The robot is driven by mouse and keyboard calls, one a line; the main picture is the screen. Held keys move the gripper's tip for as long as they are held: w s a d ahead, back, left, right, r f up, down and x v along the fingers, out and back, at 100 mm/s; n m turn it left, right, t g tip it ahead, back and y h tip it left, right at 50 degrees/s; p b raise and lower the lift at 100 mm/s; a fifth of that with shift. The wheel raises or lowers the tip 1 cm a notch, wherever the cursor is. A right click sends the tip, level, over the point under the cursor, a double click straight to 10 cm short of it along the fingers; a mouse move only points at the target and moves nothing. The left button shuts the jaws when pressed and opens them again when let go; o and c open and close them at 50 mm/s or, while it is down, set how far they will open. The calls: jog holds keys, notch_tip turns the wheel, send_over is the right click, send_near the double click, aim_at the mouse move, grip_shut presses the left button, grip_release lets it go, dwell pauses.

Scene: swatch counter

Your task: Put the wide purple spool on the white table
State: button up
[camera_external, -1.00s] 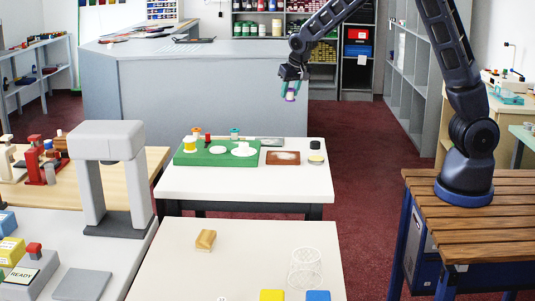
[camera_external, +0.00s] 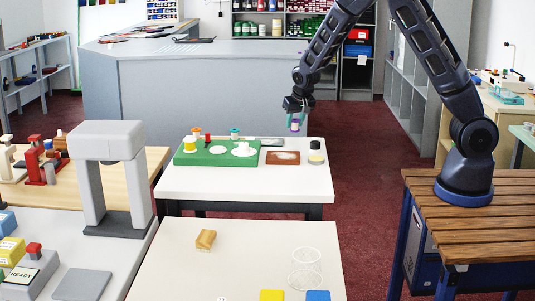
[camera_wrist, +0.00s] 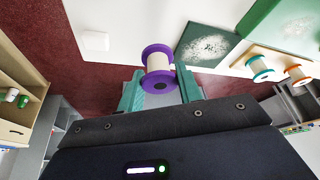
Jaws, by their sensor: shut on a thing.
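My gripper (camera_external: 296,116) is shut on the wide purple spool (camera_external: 295,124), which hangs below it. In the wrist view the spool (camera_wrist: 158,68), with purple flanges and a pale core, sits between my two teal fingers (camera_wrist: 160,88). The white table (camera_external: 250,188) with the green board stands in the middle of the outside view. The spool appears in the air near this table's back right corner, and its height above the top is hard to tell. The table top also shows in the wrist view (camera_wrist: 130,22).
A green board (camera_external: 215,157) with several spools stands at the table's left. A brown tray (camera_external: 283,158) and a small dark-topped jar (camera_external: 315,147) stand at its right. The table's front strip is clear. A nearer pale table (camera_external: 180,265) holds a wooden block (camera_external: 205,239).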

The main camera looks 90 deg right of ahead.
aim_at(296, 131)
jog(key=shift+f, duration=2.75)
jog(key=shift+f, duration=0.1)
jog(key=o, duration=1)
jog(key=shift+o, duration=0.2)
